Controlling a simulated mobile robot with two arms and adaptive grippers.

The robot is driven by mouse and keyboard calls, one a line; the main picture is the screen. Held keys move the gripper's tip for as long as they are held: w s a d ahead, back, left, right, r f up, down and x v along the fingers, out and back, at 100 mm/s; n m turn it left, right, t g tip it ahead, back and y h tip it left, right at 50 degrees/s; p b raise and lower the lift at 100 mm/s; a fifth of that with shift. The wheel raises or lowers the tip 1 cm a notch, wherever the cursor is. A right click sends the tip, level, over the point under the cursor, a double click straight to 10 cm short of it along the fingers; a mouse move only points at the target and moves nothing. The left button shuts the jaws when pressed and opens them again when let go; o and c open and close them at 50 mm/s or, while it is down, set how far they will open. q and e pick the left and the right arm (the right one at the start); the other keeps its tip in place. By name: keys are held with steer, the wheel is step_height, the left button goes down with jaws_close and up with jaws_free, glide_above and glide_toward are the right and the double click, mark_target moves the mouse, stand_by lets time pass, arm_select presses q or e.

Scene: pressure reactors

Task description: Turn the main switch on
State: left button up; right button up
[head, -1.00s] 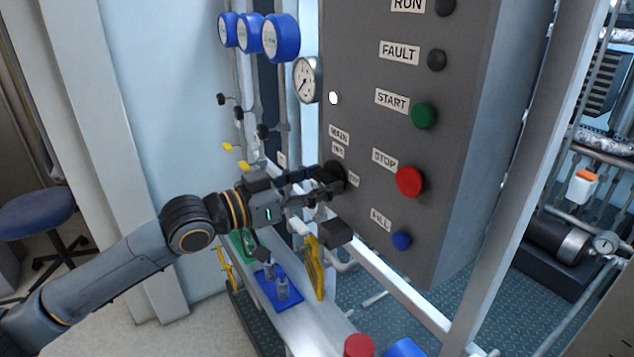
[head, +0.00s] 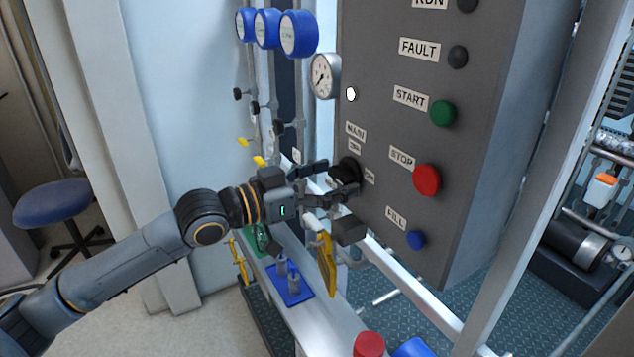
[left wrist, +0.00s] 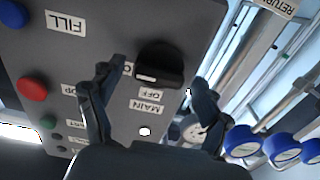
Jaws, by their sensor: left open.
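The main switch is a black rotary knob (head: 346,172) on the grey control panel (head: 388,130), under the MAIN label. In the left wrist view the knob (left wrist: 160,66) shows a pale line along its handle, near the OFF label (left wrist: 148,95). My left gripper (head: 336,183) is open at the panel, its fingers at the knob and partly covering it in the head view. In the left wrist view the two fingers (left wrist: 158,92) are spread to either side of the knob, with gaps showing. Whether they touch it I cannot tell. My right gripper is not in view.
The panel also carries a green START button (head: 443,112), a red STOP button (head: 427,180) and a blue FILL button (head: 416,240). A pressure gauge (head: 324,76) and blue dials (head: 298,34) stand left of it. A bench with a blue tray (head: 302,296) lies below.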

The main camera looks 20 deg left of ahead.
arm_select(q)
steer(key=v, duration=1.1)
steer(key=shift+s+a, duration=0.25)
steer(key=shift+s, duration=0.05)
stand_by(0.5)
